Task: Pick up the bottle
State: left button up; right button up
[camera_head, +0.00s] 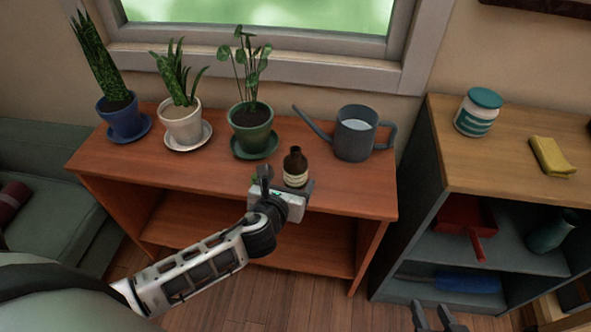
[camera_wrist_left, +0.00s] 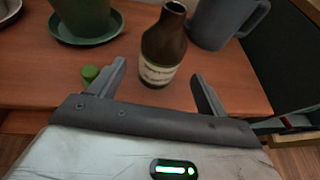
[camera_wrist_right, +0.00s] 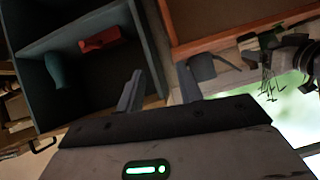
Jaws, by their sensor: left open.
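A small dark brown bottle (camera_head: 295,168) with a cream label stands upright and uncapped near the front edge of the wooden shelf top (camera_head: 345,195). The left wrist view shows the same bottle (camera_wrist_left: 163,48) in line with the gap between my left fingers. My left gripper (camera_head: 286,182) is open and low at the shelf's front edge, with its fingers pointing toward the bottle; I see no contact. A small green cap (camera_wrist_left: 90,73) lies left of the left finger. My right gripper (camera_head: 436,312) is open and empty, low in front of the grey shelf.
A grey watering can (camera_head: 355,138) stands behind and right of the bottle. A green potted plant (camera_head: 251,133) is behind left, with white and blue pots farther left. The grey shelf (camera_head: 440,180) at right carries a jar (camera_head: 477,115) and yellow cloth (camera_head: 551,156).

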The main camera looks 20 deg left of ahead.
aim_at(292, 177)
pick_arm(q)
jog(key=b+x, duration=0.1)
jog(key=x, duration=0.5)
jog(key=shift+r, duration=0.1)
jog(key=c, duration=1.3)
